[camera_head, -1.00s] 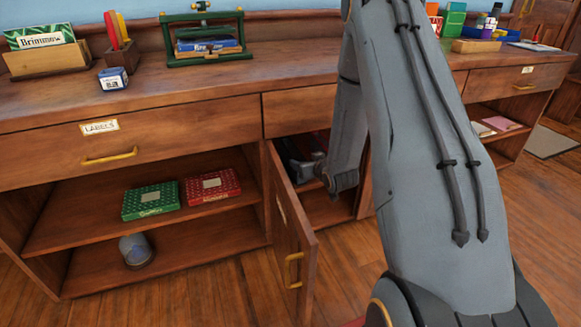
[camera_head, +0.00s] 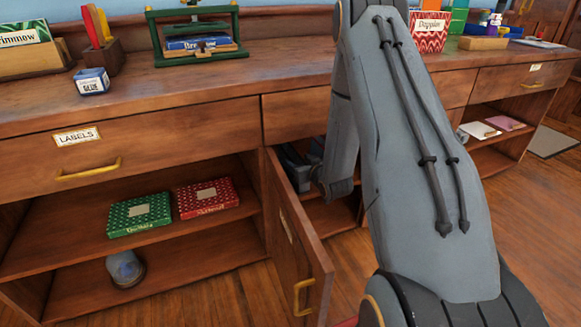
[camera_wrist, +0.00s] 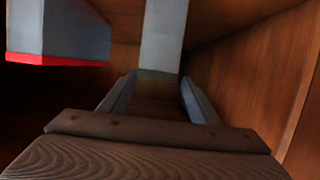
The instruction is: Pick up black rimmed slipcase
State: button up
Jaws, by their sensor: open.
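In the wrist view my gripper (camera_wrist: 160,77) is inside the dim cupboard, with its two grey fingers apart. A pale grey upright slipcase (camera_wrist: 165,35) stands ahead, lined up with the gap between the fingertips. Its lower edge looks darker, but I cannot tell whether that rim is black, or whether the fingertips touch it. A second grey slipcase with a red rim (camera_wrist: 60,30) is at the upper left, apart from the fingers. In the head view my arm reaches into the open cupboard, and the gripper is mostly hidden.
The cupboard door (camera_head: 300,245) stands open left of my arm. A wooden cupboard wall (camera_wrist: 250,75) is close on the right in the wrist view. Green (camera_head: 140,214) and red (camera_head: 207,197) boxes lie on the left shelf. A glue box (camera_head: 92,82) sits on the counter.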

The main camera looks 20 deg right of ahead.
aim_at(293, 155)
jog(key=x, duration=0.2)
jog(key=b+x, duration=0.1)
jog(key=x, duration=0.1)
jog(key=b+x, duration=0.1)
jog(key=x, duration=0.1)
jog(key=shift+w+d, duration=0.2)
jog(key=shift+d, duration=0.2)
jog(key=shift+w+a+b, duration=0.1)
jog(key=shift+w+b, duration=0.25)
jog(key=shift+w, duration=0.1)
grip_shut()
jog(key=shift+r, duration=0.1)
